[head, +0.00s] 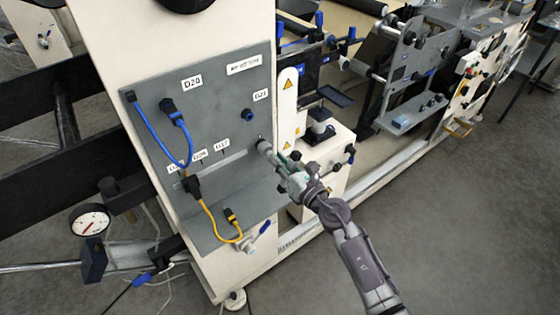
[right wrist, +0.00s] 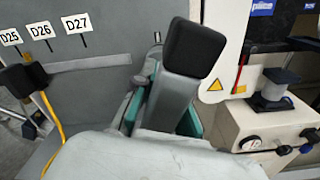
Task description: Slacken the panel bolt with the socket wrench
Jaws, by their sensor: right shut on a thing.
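The grey panel (head: 222,115) stands upright on the cream machine frame; it also shows in the right wrist view (right wrist: 105,82). My right gripper (head: 287,163) is close in front of the panel's lower right part. It is shut on the socket wrench (head: 264,146), whose light grey end points at the panel below the D21 label. Whether the wrench end touches the panel or sits on the bolt cannot be told. The bolt itself is hidden or too small to make out. In the right wrist view, my gripper's dark fingertip (right wrist: 197,48) hides most of the wrench. My left gripper is not in view.
A blue cable (head: 153,130) and a yellow cable (head: 210,217) hang on the panel left of my gripper. A ledge (head: 215,205) juts out below. Open floor (head: 450,220) lies right.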

